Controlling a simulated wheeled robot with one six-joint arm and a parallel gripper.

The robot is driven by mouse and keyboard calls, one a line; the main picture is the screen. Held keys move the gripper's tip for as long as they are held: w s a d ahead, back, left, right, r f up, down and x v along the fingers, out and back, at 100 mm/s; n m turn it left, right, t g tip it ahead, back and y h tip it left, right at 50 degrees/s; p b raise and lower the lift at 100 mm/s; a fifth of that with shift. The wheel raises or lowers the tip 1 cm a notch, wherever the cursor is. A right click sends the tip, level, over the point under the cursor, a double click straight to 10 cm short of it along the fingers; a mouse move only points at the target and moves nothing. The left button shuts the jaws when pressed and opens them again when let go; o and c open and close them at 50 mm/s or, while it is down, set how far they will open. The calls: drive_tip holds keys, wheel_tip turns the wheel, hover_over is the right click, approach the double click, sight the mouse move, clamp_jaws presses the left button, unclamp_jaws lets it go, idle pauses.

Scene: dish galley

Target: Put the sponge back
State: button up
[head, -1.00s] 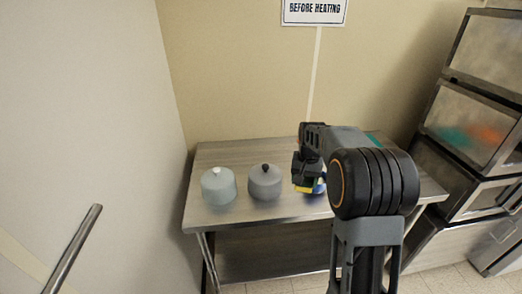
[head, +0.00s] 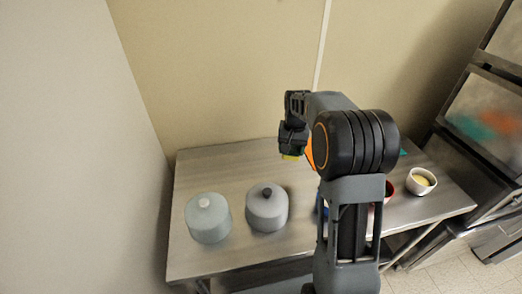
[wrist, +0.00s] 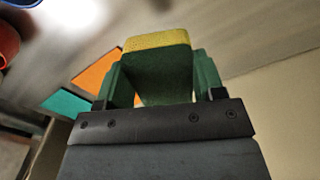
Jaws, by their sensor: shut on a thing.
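My gripper (head: 292,140) is shut on the sponge (head: 291,157), whose yellow edge shows below the jaws in the head view. In the wrist view the sponge (wrist: 157,65) is green with a yellow face, held between both fingers. It appears to be above the back part of the metal table (head: 235,170). A flat orange patch (head: 309,154) shows just right of the gripper, partly hidden by my arm. In the wrist view the orange patch (wrist: 104,72) lies beside a teal one (wrist: 65,103).
A pale pot (head: 208,220) and a grey pot (head: 267,210) with lids stand front left. A blue thing (head: 323,208) and a red bowl (head: 388,190) are partly hidden by my arm. A white bowl (head: 421,182) with yellow contents stands right. The back left of the table is clear.

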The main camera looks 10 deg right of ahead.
drive_tip(key=w+a+f+p, duration=0.3)
drive_tip(key=w+a, duration=0.2)
drive_tip(key=w, duration=0.2)
drive_tip(key=p, duration=0.1)
hover_over(264, 160)
drive_tip(key=s, duration=0.1)
wheel_tip(264, 160, down, 5)
drive_tip(key=shift+d+f, duration=0.1)
drive_tip(key=shift+d, duration=0.05)
drive_tip(key=shift+w+a+f+p, duration=0.3)
drive_tip(key=shift+w+f, duration=0.1)
drive_tip(key=shift+f, duration=0.3)
drive_tip(key=shift+f+p, duration=0.4)
drive_tip(key=shift+f, duration=1.15)
drive_tip(key=o, duration=0.9)
